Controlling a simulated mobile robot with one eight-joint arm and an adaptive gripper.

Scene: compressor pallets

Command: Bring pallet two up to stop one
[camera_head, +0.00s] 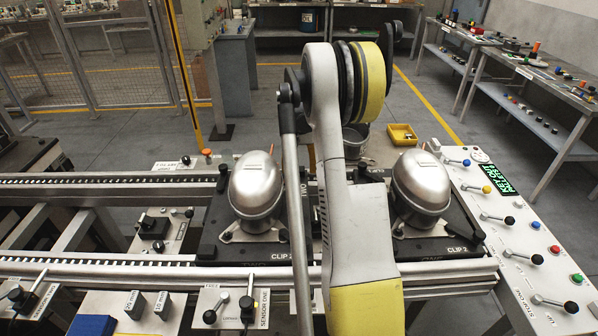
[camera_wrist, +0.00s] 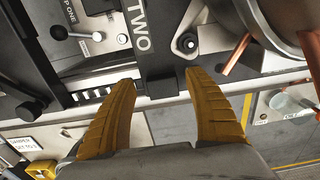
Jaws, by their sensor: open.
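Two dark pallets, each carrying a silver compressor, sit on the conveyor in the head view. One is the left pallet (camera_head: 225,247), with its compressor (camera_head: 256,188); the other is the right pallet (camera_head: 470,225), with its compressor (camera_head: 421,188). In the wrist view, a dark pallet edge (camera_wrist: 143,50) marked TWO lies just beyond my gripper (camera_wrist: 159,76). My arm hides the gripper in the head view. A panel (camera_head: 520,275) lettered STOP ONE stands at the right.
The stop panel carries levers and coloured buttons. A front rail (camera_head: 110,268) and back rail (camera_head: 100,190) bound the conveyor. Lever boxes (camera_head: 232,308) stand before it. The conveyor's left stretch is clear.

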